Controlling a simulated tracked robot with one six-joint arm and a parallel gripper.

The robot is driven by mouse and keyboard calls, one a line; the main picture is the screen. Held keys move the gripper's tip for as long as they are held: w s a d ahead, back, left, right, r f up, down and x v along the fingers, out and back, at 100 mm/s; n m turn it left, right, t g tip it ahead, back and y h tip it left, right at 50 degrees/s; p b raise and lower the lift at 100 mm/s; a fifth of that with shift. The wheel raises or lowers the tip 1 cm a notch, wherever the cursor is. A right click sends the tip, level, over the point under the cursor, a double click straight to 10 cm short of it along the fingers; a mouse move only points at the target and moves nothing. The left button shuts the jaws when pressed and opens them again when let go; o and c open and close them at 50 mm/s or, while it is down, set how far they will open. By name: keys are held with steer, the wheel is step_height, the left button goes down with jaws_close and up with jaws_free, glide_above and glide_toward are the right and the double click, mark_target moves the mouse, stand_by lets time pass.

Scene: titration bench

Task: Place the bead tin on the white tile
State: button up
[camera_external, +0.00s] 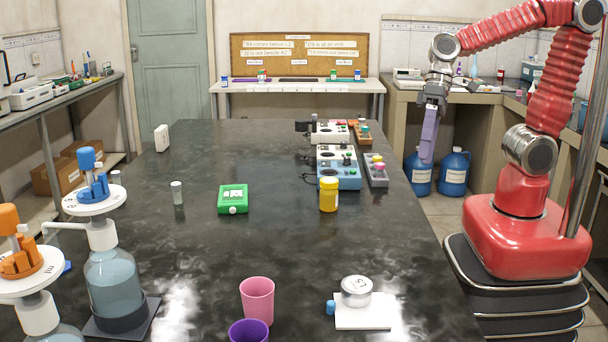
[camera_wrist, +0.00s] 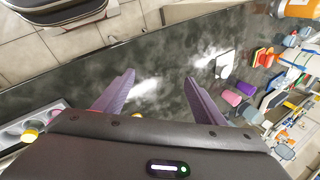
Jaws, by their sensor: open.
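A white tile (camera_external: 375,321) lies near the front right of the dark bench. A round, pale grey tin with dark marking (camera_external: 356,290), which looks like the bead tin, appears to stand on the tile's back left part. Its contents cannot be seen. A small blue piece (camera_external: 331,307) is at the tile's left edge. The tile also shows in the wrist view (camera_wrist: 225,66), small and far off. My gripper (camera_external: 426,158) is raised beyond the bench's right edge, far from the tile and tin. In the wrist view its purple fingers (camera_wrist: 158,78) are spread, with nothing between them.
A pink cup (camera_external: 257,300) and a purple cup (camera_external: 248,332) stand left of the tile. A yellow jar (camera_external: 328,195), a green device (camera_external: 233,199) and a blue-and-white instrument (camera_external: 338,168) are farther back. Flask stands (camera_external: 112,283) occupy the left. The bench's middle is largely clear.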

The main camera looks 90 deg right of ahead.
steer(key=s+d+r+n+t+h, duration=0.3)
steer(key=s+d, duration=0.3)
steer(key=d, duration=0.5)
steer(key=shift+n+h, duration=0.8)
